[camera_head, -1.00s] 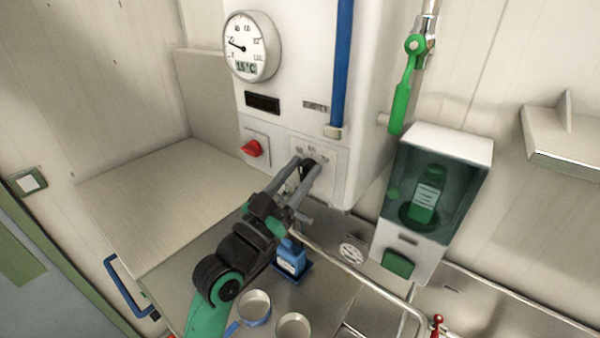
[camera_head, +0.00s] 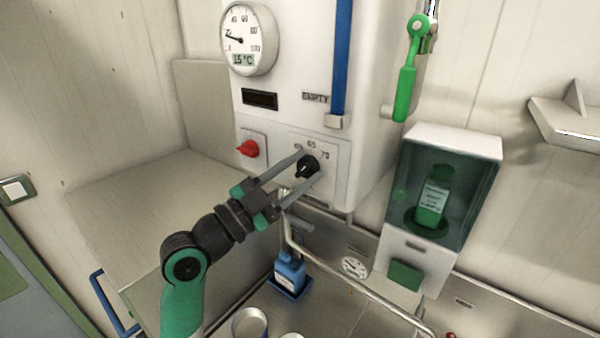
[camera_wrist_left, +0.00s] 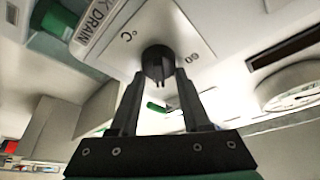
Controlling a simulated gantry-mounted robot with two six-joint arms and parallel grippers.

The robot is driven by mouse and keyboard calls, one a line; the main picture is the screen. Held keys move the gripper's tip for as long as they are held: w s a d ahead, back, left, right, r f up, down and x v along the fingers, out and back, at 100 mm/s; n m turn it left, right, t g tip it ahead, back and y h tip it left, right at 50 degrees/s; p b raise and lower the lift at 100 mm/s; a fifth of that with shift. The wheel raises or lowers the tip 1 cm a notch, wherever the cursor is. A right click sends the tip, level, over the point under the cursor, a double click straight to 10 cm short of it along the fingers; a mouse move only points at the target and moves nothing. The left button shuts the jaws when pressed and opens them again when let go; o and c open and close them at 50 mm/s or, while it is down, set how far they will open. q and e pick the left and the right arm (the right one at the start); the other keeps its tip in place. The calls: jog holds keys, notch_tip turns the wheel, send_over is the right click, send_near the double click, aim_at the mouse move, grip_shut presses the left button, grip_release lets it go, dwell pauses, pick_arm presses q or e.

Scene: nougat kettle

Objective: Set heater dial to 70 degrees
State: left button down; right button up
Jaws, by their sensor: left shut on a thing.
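The heater dial (camera_head: 307,166) is a black knob on a white plate on the front of the white kettle housing. Numbers around it include 65 at the top and what looks like 70 at the upper right. My left gripper (camera_head: 306,168) has one finger on each side of the knob and is shut on it. In the left wrist view the dial (camera_wrist_left: 158,62) sits between the two fingertips, with a degree mark and 60 printed nearby. I cannot tell exactly which number the knob points to. My right gripper is not in view.
A round gauge (camera_head: 249,38) reads 15 °C above a dark display and an EMPTY label. A red switch (camera_head: 248,149) is left of the dial. A metal pipe (camera_head: 345,283), a blue bottle (camera_head: 289,270) and a green dispenser (camera_head: 440,190) are nearby.

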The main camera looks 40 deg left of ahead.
pick_arm(q)
jog(key=shift+m+g+h+p, duration=0.3)
jog(key=shift+m+p, duration=0.45)
jog(key=shift+m, duration=0.15)
jog(key=shift+c, duration=1.9)
grip_release()
